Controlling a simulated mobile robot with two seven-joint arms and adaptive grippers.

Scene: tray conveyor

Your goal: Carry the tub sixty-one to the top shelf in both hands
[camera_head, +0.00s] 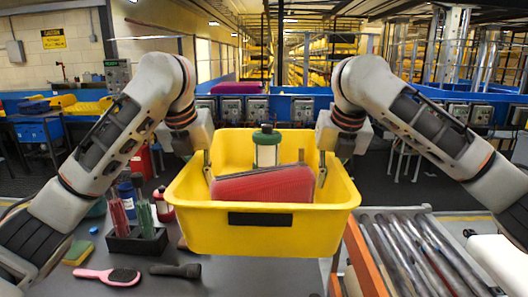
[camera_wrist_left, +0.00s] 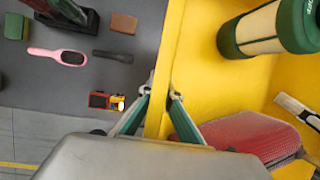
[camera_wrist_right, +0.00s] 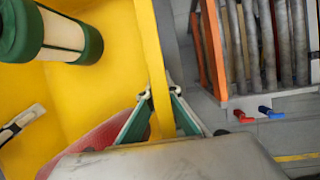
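The yellow tub (camera_head: 275,235) is level in front of me, raised above the grey table, with a dark plate on its front whose text I cannot read. It holds a green and white flask (camera_head: 266,146) and a red ribbed case (camera_head: 264,184). My left gripper (camera_head: 207,162) is shut on the tub's left wall, one finger inside and one outside, as the left wrist view (camera_wrist_left: 161,92) shows. My right gripper (camera_head: 321,165) is shut on the right wall in the same way, as the right wrist view (camera_wrist_right: 160,94) shows.
On the table at left are a dark holder (camera_head: 136,243) with red and green bundles, a pink hairbrush (camera_head: 108,275), a dark torch-like item (camera_head: 175,270) and a sponge (camera_head: 78,252). A roller conveyor (camera_head: 420,250) with an orange edge is at right. Blue-framed equipment (camera_head: 290,105) stands behind.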

